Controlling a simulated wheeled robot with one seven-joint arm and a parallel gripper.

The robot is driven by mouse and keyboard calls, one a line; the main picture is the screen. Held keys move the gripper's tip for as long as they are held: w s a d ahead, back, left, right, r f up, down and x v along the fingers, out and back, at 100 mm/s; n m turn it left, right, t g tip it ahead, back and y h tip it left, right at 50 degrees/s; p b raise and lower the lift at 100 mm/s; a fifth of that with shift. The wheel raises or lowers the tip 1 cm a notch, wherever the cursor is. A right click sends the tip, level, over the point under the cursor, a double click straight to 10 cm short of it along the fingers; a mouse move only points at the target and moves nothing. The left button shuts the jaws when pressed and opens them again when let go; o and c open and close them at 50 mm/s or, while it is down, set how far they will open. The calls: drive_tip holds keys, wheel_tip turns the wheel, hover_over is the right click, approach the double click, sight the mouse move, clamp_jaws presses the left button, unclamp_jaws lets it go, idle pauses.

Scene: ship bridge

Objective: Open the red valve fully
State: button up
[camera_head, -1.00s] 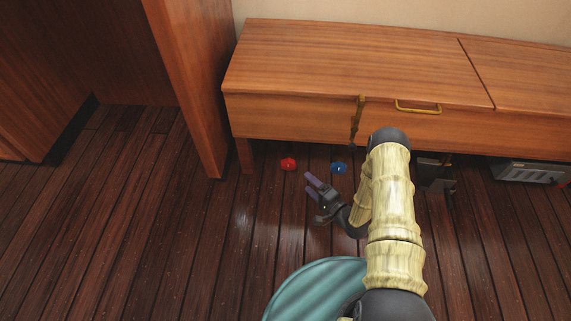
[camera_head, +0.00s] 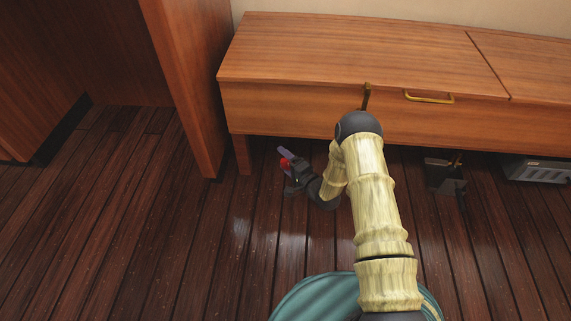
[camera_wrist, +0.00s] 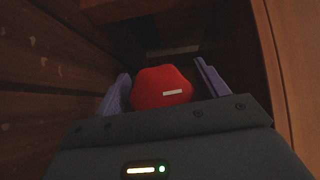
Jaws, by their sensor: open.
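The red valve (camera_wrist: 160,88) is a rounded red knob with a small white mark on its face. In the wrist view it sits between the two purple fingers of my gripper (camera_wrist: 165,90), which are apart, one on each side of it. I cannot tell whether either finger touches it. In the head view my gripper (camera_head: 284,156) is low under the bench front, and only a bit of the red valve (camera_head: 285,162) shows between the fingers.
A wooden bench (camera_head: 300,105) overhangs the valve, with its leg (camera_head: 242,155) to the left. A wooden partition (camera_head: 185,90) stands further left. A dark box (camera_head: 444,178) and a grey case (camera_head: 538,170) are under the bench at right. The floor at left is clear.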

drive_tip(key=c, duration=0.9)
drive_tip(key=shift+c, duration=0.2)
